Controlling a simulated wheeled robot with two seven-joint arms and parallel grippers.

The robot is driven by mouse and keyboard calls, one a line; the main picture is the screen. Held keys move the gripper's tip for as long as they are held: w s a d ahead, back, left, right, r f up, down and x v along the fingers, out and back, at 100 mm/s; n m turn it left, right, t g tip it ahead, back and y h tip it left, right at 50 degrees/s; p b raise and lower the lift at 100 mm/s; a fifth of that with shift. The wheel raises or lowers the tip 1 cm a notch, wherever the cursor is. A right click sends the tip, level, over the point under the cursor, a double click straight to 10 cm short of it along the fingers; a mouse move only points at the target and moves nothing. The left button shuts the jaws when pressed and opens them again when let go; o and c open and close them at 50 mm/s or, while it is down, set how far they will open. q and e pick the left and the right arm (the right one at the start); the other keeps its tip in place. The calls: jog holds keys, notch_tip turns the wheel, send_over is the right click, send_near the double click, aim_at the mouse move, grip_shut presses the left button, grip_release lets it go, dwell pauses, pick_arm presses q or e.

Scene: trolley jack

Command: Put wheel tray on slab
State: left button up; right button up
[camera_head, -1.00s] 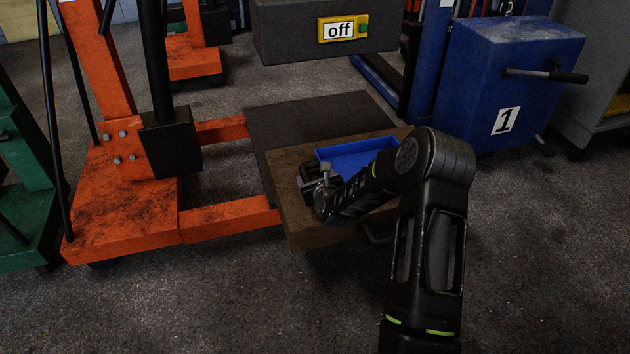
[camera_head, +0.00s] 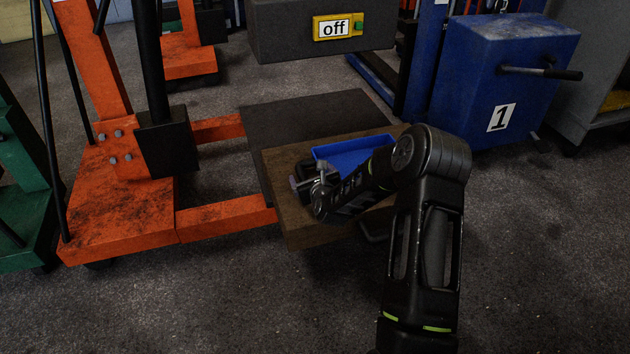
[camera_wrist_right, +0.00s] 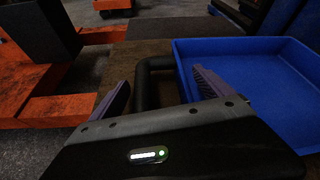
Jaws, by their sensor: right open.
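The blue wheel tray (camera_head: 352,152) sits on the brown slab (camera_head: 290,212), partly hidden by my right arm. Its inside looks empty in the right wrist view (camera_wrist_right: 240,85). A black handle (camera_wrist_right: 146,85) stands at the tray's left side there. My right gripper (camera_head: 312,178) is low over the slab, at the tray's left side. In the right wrist view, its open fingers (camera_wrist_right: 160,98) are on either side of the handle, with gaps showing. My left gripper is out of view.
The slab lies at a dark grey platform (camera_head: 300,118) by an orange lift (camera_head: 120,215). A grey box with an "off" sign (camera_head: 285,35) hangs above. A blue box marked 1 (camera_head: 500,75) stands at the right. The front floor is clear.

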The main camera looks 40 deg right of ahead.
jog(key=p+v, duration=0.4)
jog(key=v, duration=0.7)
jog(key=shift+s+r+p, duration=0.1)
jog(key=shift+p, duration=0.25)
jog(key=shift+s+a, duration=0.1)
jog(key=shift+s, duration=0.15)
jog(key=shift+s, duration=0.1)
